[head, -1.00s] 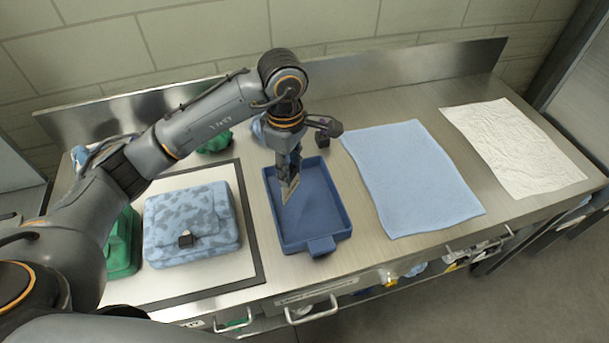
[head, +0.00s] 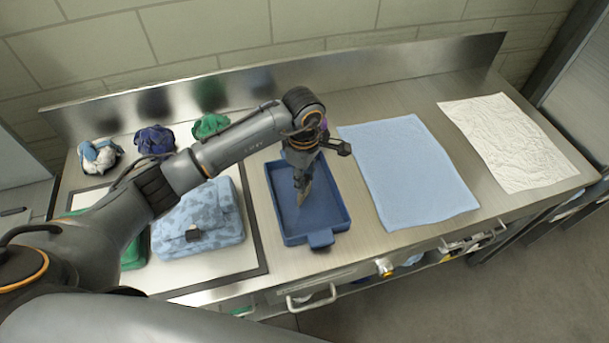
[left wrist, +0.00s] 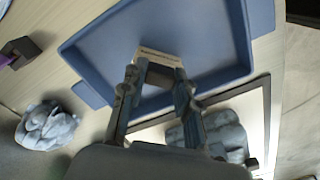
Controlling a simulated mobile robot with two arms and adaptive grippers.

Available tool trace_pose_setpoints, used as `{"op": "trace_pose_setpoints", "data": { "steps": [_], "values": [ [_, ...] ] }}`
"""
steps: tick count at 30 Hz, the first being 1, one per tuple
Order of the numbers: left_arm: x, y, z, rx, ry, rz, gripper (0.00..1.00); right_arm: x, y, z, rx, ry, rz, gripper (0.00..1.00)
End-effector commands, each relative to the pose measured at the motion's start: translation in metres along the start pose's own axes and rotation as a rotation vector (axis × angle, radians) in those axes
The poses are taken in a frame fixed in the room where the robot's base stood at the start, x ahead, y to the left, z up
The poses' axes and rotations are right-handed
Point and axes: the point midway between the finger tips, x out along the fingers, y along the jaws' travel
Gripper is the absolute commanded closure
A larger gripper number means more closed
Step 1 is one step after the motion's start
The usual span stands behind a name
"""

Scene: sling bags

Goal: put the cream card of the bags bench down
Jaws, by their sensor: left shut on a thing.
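My left gripper (head: 301,174) points down over the blue tray (head: 339,222), shut on the cream card (head: 304,193). The small card hangs below the fingertips, inside the tray's outline; I cannot tell whether it touches the tray floor. In the left wrist view the card (left wrist: 157,57) shows its pale edge between the fingers (left wrist: 158,80), with the tray (left wrist: 160,30) behind it. My right gripper is in neither view.
A blue patterned bag (head: 205,215) lies left of the tray, with a green bag (head: 134,252) partly hidden by my arm. Several crumpled bundles (head: 155,140) sit behind. A blue cloth (head: 412,175) and a white cloth (head: 508,145) lie flat to the right.

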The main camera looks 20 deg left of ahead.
Motion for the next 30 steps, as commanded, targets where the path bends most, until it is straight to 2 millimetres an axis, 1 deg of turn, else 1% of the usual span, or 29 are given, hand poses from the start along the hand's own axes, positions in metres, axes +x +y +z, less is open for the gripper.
{"op": "trace_pose_setpoints", "data": {
  "steps": [2,3,5,6,14,17,19,23,30],
  "values": [
    [0.004,0.0,0.0,0.0,0.001,0.001,1.0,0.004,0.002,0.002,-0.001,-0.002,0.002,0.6],
    [0.002,0.0,0.0,0.0,0.0,0.0,0.63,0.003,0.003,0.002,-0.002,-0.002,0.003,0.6],
    [0.002,0.0,0.0,0.0,0.0,0.0,0.51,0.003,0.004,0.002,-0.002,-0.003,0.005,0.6],
    [0.002,0.0,0.0,0.0,0.0,0.0,0.46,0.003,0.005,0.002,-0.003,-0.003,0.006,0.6],
    [0.002,0.0,0.0,0.0,0.0,0.0,0.46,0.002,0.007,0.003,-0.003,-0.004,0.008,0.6],
    [-0.002,0.0,0.0,0.0,0.0,-0.001,0.46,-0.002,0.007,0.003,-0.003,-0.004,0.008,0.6],
    [-0.006,0.001,-0.001,0.0,0.0,0.003,0.46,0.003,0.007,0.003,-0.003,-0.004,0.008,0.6],
    [-0.028,0.001,-0.001,0.002,0.002,0.007,0.46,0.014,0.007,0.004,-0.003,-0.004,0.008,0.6],
    [-0.081,0.002,-0.001,0.001,0.001,0.007,0.46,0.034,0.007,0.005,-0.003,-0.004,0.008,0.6]
  ]
}}
